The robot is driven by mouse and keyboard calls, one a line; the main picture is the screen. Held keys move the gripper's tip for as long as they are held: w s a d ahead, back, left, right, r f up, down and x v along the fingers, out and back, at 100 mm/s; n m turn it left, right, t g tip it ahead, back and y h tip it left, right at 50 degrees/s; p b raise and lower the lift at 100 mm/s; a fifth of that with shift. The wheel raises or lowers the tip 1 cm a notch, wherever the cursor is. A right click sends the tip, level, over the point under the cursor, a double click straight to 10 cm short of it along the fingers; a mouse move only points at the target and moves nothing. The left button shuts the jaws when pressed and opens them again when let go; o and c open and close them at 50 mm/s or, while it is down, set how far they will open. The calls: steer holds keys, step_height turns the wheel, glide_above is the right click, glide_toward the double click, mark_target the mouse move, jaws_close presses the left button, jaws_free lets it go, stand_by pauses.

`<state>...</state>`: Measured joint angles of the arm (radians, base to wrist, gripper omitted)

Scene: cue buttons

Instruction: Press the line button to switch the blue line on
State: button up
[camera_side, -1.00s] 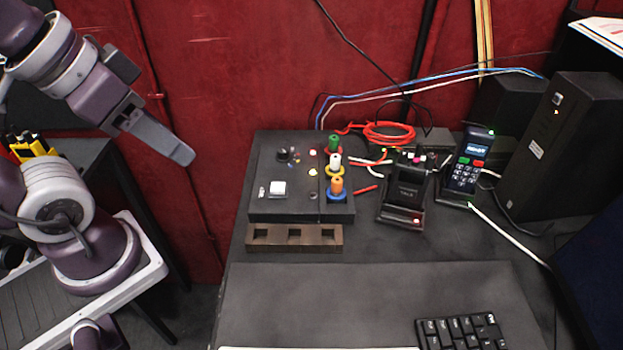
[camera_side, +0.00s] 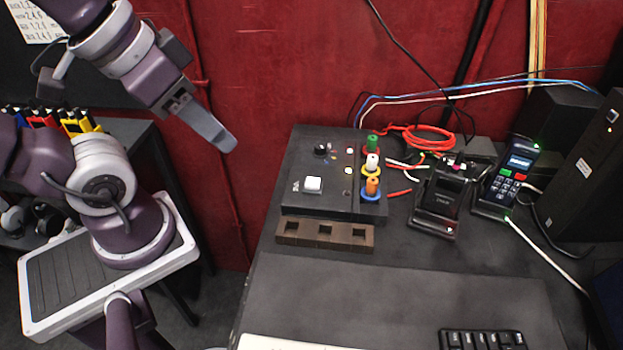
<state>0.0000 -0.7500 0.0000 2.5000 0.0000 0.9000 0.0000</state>
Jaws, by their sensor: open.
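A black control box (camera_side: 295,160) lies on the dark desk.
A handset in a cradle (camera_side: 440,202), a keypad phone (camera_side: 508,178) and a red cable coil (camera_side: 427,137) are to the right. A keyboard (camera_side: 482,340) is at the front.

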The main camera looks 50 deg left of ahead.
jaws_close()
stand_by(1.5)
